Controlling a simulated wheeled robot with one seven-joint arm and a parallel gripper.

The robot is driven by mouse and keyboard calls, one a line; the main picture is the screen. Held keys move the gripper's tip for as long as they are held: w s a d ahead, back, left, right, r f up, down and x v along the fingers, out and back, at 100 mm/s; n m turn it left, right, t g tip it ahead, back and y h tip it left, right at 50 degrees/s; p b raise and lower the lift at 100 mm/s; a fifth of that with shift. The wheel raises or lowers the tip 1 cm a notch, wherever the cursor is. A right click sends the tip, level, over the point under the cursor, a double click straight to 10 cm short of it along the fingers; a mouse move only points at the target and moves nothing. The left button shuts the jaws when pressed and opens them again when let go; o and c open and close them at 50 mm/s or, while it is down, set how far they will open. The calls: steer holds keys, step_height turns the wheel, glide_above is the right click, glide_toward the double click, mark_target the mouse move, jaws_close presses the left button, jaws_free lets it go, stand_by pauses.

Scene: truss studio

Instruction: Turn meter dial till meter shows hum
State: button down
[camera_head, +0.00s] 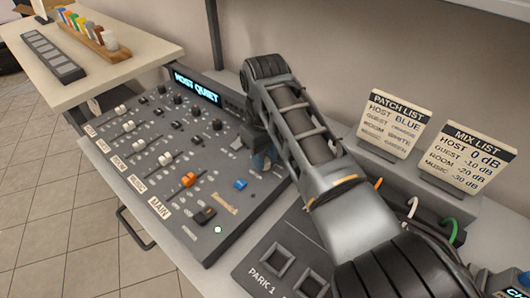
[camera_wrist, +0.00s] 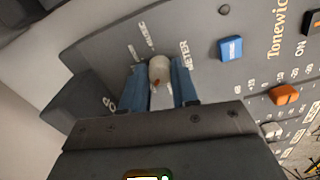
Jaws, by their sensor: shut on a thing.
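The meter dial (camera_wrist: 159,66) is a small pale knob on the grey mixer panel, with the printed word METER beside it in the wrist view. My gripper (camera_wrist: 160,84) has blue fingers and is shut on the dial, one finger on each side. In the head view my gripper (camera_head: 262,160) is at the mixer's right side, and my arm hides the dial. The meter display (camera_head: 197,85) at the back of the mixer (camera_head: 215,232) glows blue and reads HOST QUIET. An orange-brown mark shows on the dial between the fingers.
A blue button (camera_head: 240,184) and orange fader cap (camera_head: 188,180) sit near the dial. A patch list card (camera_head: 393,124) and mix list card (camera_head: 466,158) stand at right, near cables. A PARK panel (camera_head: 262,250) lies in front. A side table (camera_head: 118,66) holds markers.

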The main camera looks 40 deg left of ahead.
stand_by(0.4)
steer(key=c, duration=0.8)
jaws_free()
steer(key=shift+c, duration=0.2)
steer(key=shift+r, duration=0.1)
step_height(320, 180, up, 8)
steer(key=shift+f+b, duration=0.15)
steer(key=shift+b, duration=0.15)
